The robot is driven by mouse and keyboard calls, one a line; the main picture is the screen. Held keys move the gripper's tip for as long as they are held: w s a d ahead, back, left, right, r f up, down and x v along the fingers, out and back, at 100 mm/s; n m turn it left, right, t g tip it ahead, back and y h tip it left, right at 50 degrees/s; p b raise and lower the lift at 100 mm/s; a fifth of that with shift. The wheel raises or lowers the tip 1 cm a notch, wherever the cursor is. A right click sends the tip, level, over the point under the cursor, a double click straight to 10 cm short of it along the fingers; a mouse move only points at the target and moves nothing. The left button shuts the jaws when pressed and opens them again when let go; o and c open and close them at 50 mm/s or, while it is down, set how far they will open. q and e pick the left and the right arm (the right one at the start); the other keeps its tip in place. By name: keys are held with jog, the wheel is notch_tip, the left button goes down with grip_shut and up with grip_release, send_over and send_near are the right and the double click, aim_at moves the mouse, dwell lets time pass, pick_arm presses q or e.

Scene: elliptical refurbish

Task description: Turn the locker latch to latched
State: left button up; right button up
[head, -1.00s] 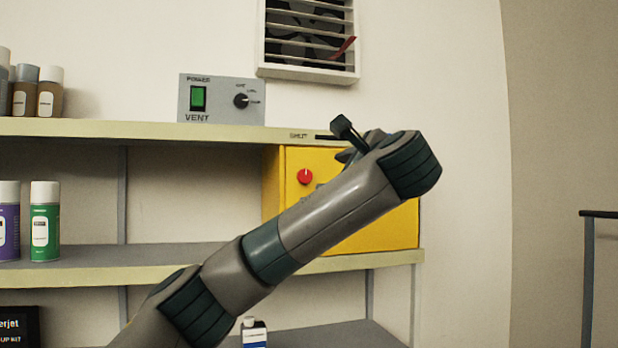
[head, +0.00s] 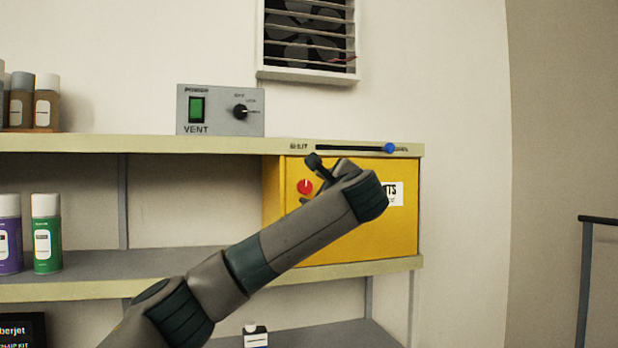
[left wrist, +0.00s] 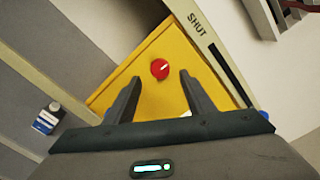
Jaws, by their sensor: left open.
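The locker is a yellow box (head: 350,238) under the top shelf, with a round red latch knob (head: 305,187) bearing a white mark on its front. My left arm crosses in front of the locker, and my left gripper (head: 312,178) is beside the knob in the head view. In the left wrist view the open fingers (left wrist: 153,97) point toward the red knob (left wrist: 160,69), which lies just beyond and between their tips, apparently untouched. The white mark on the knob runs slantwise there. My right gripper is not in view.
Above the locker, the shelf edge carries a slider with a blue knob (head: 390,147). A grey vent panel (head: 220,110) stands on the shelf below a wall fan grille (head: 308,40). Spray cans (head: 47,233) stand at the left. A small bottle (head: 255,336) is on the lower shelf.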

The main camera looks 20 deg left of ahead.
aim_at(306, 187)
pick_arm(q)
jog(key=p+x, duration=0.2)
jog(key=x, duration=0.1)
jog(key=shift+w+a+r, duration=0.15)
jog(key=shift+w+a, duration=0.05)
jog(key=shift+w, duration=0.1)
jog(key=shift+w+a, duration=0.35)
jog(key=shift+w, duration=0.25)
jog(key=c, duration=1.1)
